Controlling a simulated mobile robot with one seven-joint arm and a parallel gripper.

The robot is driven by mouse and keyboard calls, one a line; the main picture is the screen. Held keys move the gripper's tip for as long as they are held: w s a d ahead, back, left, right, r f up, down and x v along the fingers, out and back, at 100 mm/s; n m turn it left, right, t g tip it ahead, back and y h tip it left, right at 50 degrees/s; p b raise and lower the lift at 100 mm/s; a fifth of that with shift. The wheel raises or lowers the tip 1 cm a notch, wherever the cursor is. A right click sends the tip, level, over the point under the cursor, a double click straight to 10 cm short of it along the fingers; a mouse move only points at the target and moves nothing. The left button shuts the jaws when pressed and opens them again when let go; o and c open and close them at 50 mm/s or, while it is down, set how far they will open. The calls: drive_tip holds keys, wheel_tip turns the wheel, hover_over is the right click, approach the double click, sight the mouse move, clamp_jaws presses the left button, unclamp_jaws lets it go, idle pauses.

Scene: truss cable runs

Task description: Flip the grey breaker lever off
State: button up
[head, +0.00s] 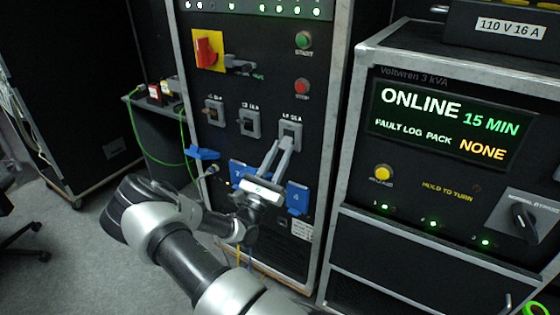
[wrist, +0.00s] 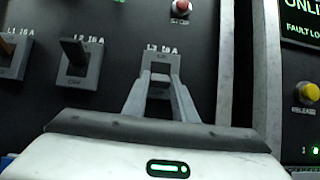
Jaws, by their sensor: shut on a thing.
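The grey breaker, labelled L3 16 A (head: 290,127), is the rightmost of three on the black panel in the head view. In the wrist view its housing (wrist: 161,58) shows straight ahead. My gripper (head: 286,140) reaches up to it from below, its two grey fingers closed in on the lever at the front of the housing. In the wrist view the fingers (wrist: 160,84) converge on the lever, which they mostly hide. I cannot clearly see whether the lever is up or down.
To the left are the L2 breaker with a black lever (wrist: 74,51) and the L1 breaker with a brown lever (wrist: 7,46). A red stop button (head: 302,87) and green start button (head: 303,40) sit above. Blue sockets (head: 297,198) lie below. A display cabinet (head: 447,120) stands right.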

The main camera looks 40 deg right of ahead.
drive_tip(key=shift+d+f+h+b, duration=0.1)
drive_tip(key=shift+f+h+b, duration=0.1)
drive_tip(key=shift+h+b, duration=0.25)
drive_tip(key=o, duration=1.1)
drive_tip(key=shift+c, duration=0.2)
drive_tip(key=shift+f, duration=0.1)
drive_tip(key=p+v, duration=0.1)
drive_tip(key=v, duration=1.6)
drive_tip(key=shift+f, duration=0.1)
